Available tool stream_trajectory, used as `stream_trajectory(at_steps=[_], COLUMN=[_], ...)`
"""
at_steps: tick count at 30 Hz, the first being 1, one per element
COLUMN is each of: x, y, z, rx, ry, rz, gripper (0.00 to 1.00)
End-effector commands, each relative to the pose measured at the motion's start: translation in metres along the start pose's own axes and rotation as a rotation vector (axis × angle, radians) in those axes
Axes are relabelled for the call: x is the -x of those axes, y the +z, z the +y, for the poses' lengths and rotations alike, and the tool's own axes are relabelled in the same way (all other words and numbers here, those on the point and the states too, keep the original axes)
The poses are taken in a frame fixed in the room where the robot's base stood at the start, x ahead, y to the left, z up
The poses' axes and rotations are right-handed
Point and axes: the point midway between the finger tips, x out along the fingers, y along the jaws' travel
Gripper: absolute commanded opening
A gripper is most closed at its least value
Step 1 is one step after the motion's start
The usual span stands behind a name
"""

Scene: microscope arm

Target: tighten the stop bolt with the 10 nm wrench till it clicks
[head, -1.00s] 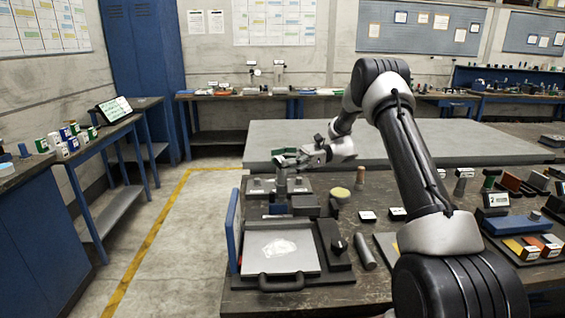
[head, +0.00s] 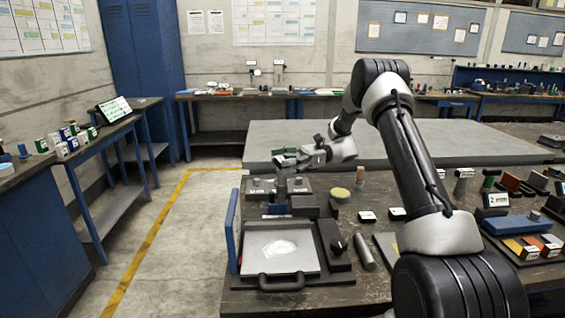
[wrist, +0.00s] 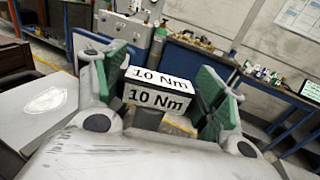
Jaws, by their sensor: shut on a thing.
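The 10 Nm wrench (wrist: 158,98) shows in the wrist view as a dark block with white "10 Nm" labels. It sits between the green-padded fingers of my gripper (wrist: 165,92), which is shut on it. In the head view my gripper (head: 290,158) is above a grey fixture (head: 262,187) with small white labels, at the far left of the bench. A grey upright part (head: 281,183) stands just below the fingers. The stop bolt itself is too small to make out, and I cannot tell whether the wrench is seated on it.
A tray-like plate (head: 302,264) with a black handle lies in front of the fixture, with a blue upright panel (head: 233,230) on its left. A large grey slab (head: 440,140) lies behind.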

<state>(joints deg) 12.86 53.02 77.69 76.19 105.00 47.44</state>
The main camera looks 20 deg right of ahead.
Motion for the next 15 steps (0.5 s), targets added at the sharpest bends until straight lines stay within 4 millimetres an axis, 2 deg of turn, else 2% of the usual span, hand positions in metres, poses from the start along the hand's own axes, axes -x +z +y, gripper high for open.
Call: stream_trajectory(at_steps=[15], x=[0.0], y=[-0.011], z=[0.0], rx=[0.001], ry=[0.0], rz=[0.0], gripper=[0.33])
